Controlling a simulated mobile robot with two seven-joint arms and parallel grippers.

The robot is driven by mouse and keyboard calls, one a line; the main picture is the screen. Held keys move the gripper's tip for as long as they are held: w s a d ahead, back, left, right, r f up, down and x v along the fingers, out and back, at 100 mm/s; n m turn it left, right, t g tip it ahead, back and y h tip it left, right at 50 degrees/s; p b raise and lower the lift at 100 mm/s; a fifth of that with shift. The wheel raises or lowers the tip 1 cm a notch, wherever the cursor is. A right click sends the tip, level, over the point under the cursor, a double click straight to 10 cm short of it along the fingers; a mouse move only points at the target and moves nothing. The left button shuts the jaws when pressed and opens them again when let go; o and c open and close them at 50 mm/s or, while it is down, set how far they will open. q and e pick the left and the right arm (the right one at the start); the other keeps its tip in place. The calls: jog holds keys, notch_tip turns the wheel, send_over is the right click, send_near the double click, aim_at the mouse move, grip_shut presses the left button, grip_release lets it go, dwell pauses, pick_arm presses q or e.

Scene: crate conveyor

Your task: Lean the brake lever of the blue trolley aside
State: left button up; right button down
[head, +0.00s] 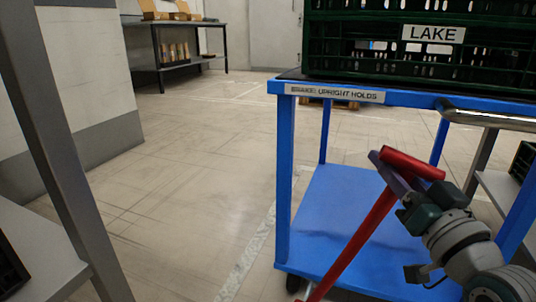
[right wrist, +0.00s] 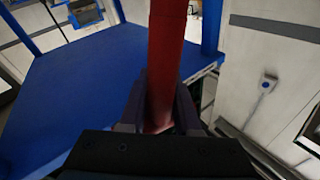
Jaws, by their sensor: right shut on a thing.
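The blue trolley (head: 335,215) stands at the right of the head view. Its red brake lever (head: 362,233) has a crossbar on top and slants from the bottom of the picture up to the right, tilted against the trolley's posts. My right gripper (head: 393,176) is shut on the lever just below the crossbar. In the right wrist view the red shaft (right wrist: 165,60) runs between the two dark fingers (right wrist: 160,115). The lever's foot is out of view. My left gripper is not in view.
A green crate (head: 390,62) marked LAKE stands on the trolley's top, above a label (head: 334,93) reading UPRIGHT HOLDS. A metal push handle (head: 485,119) juts out at the right. A dark shelf table (head: 180,65) stands far back. The floor left of the trolley is clear.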

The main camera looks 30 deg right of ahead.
jog(key=c, duration=1)
grip_release()
jog(key=shift+s+d+f, duration=0.1)
jog(key=shift+d+f, duration=0.05)
jog(key=shift+f, duration=0.1)
jog(key=o, duration=0.4)
jog(key=shift+s+d+r, duration=0.1)
jog(key=shift+s+d, duration=0.05)
jog(key=shift+s, duration=0.1)
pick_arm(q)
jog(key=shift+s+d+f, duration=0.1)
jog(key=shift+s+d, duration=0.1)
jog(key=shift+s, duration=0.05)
pick_arm(e)
jog(key=shift+w, duration=0.1)
pick_arm(q)
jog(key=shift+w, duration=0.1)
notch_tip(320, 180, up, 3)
jog(key=p, duration=0.3)
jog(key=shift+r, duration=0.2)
pick_arm(e)
jog(key=v, duration=1)
